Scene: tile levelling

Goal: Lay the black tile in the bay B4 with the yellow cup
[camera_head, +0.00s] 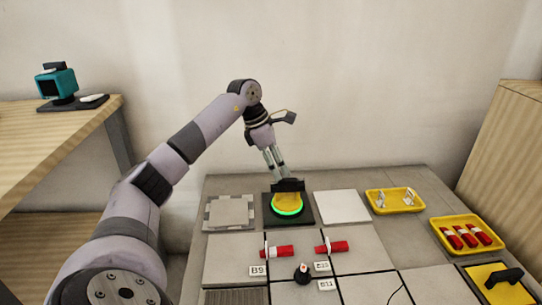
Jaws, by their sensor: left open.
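The black tile (305,220) lies flat in the back row of the work surface. The yellow cup (284,199) stands on its middle, with a glowing green ring (288,212) around its base. My left gripper (287,186) points down at the top of the cup. Its jaws are open around or just above the cup's top; exact contact is hard to tell. My right gripper is not in view. Small label cards stand among the front tiles; one reads B9 (258,271), but I cannot make out a B4 label.
A grey tile (230,211) and a white tile (342,205) flank the black one. Red wedges (278,252) and a small dark knob (302,273) stand in front. Yellow trays (419,208) line the right side. A wooden bench (60,135) is at left.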

